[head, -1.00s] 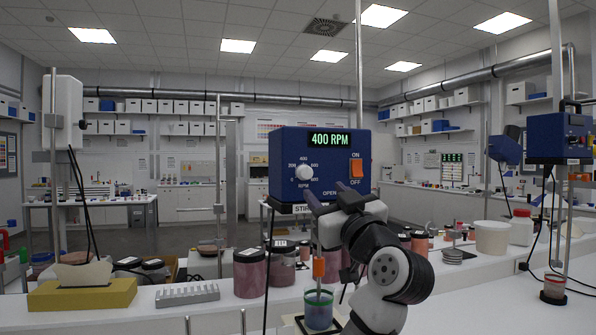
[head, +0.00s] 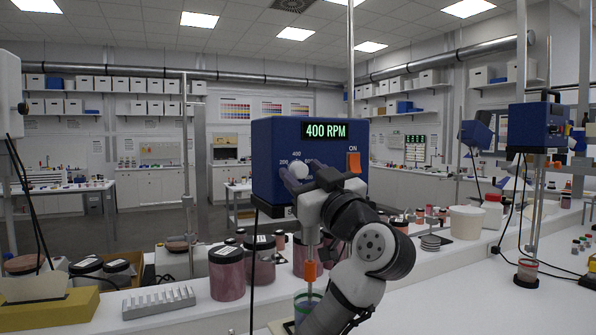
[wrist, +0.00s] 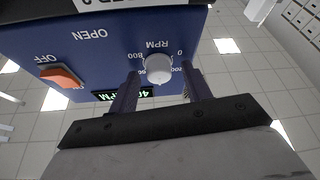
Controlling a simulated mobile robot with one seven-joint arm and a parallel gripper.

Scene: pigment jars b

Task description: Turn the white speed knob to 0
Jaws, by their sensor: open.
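The white speed knob (head: 299,171) sits on the front of the blue stirrer box (head: 276,139), whose green display (head: 325,130) reads 400 RPM. In the wrist view the round knob (wrist: 158,68) shows near the middle, upside down, with the RPM scale around it. My gripper (head: 303,177) is open at the knob. In the wrist view its two dark fingers (wrist: 160,73) stand on either side of the knob, with a visible gap at each side. In the head view the fingers partly cover the knob's lower edge and the scale.
An orange switch (head: 354,163) sits right of the knob; it also shows in the wrist view (wrist: 61,76). Lidded pigment jars (head: 227,273) stand on the white bench to the left.

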